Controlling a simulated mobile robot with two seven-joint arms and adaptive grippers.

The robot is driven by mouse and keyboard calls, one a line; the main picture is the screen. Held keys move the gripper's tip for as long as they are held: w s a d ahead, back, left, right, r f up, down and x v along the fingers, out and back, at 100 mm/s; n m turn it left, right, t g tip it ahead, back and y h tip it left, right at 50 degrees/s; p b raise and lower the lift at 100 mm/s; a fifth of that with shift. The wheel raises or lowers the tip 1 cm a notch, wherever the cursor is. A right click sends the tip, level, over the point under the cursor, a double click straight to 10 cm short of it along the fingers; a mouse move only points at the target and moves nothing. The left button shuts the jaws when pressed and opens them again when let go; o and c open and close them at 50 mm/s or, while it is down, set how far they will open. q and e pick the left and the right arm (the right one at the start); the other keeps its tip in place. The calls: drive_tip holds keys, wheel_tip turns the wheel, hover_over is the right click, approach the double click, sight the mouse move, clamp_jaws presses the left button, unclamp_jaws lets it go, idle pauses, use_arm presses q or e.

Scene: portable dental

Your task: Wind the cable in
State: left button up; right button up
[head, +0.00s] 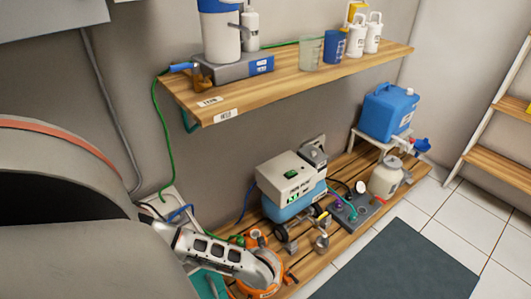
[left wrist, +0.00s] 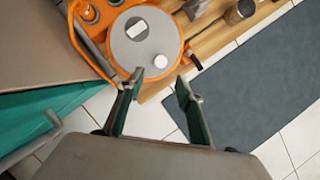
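The orange cable reel (left wrist: 124,44) shows in the left wrist view, just ahead of my left gripper (left wrist: 160,83). My right gripper is not in view.
The low wooden bench (head: 345,234) also holds a blue and white machine (head: 290,185), a grey gauge box (head: 351,210) and a white jug (head: 387,178). A wooden shelf (head: 300,75) hangs above. A dark mat (head: 400,262) lies on the clear tiled floor.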

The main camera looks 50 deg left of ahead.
use_arm(q)
drive_tip(key=shift+v, duration=1.25)
